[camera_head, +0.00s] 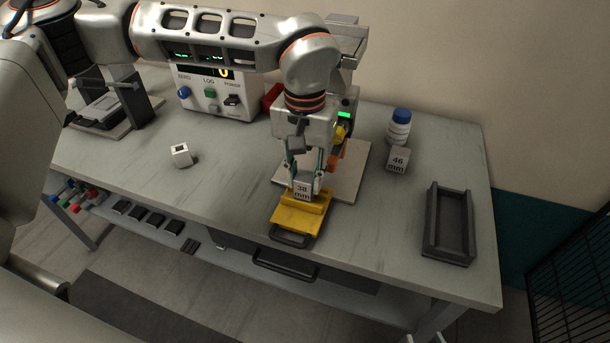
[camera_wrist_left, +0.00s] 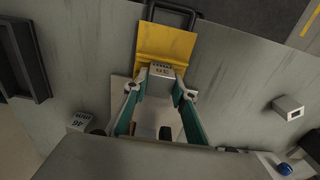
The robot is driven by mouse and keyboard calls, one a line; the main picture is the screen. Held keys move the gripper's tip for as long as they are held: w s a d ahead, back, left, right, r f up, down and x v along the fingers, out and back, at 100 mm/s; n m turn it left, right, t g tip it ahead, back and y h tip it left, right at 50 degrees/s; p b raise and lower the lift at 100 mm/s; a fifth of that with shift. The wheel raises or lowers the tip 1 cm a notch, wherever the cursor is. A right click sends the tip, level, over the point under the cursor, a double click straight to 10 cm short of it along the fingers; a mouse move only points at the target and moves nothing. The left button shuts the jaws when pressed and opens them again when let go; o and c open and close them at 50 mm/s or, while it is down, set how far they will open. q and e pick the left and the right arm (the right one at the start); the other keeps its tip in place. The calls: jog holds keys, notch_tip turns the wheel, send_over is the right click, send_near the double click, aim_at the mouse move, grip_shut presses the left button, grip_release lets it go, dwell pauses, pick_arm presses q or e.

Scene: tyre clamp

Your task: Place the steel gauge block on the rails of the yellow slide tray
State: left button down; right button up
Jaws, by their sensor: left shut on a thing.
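The steel gauge block marked "38 mm" (camera_head: 302,190) is between the fingertips of my left gripper (camera_head: 304,184), which is shut on it. The block is at the back part of the yellow slide tray (camera_head: 298,221); I cannot tell whether it touches the rails. In the left wrist view the block (camera_wrist_left: 161,71) is gripped between both fingertips (camera_wrist_left: 162,88), with the yellow tray (camera_wrist_left: 165,43) just beyond. The tray's dark handle (camera_head: 291,238) faces the table's front edge. Tips that look like my right gripper (camera_head: 425,338) barely show at the bottom edge.
A "46 mm" block (camera_head: 397,160) and a white bottle with a blue cap (camera_head: 399,126) stand to the right. A dark open tray (camera_head: 449,224) lies further right. A small white block (camera_head: 181,155) lies left on clear tabletop. A display box (camera_head: 215,98) stands behind.

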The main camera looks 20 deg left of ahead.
aim_at(305, 177)
pick_arm(q)
jog(key=c, duration=1.6)
grip_release()
jog(key=shift+f, duration=0.15)
jog(key=shift+c, duration=0.2)
notch_tip(305, 177, up, 12)
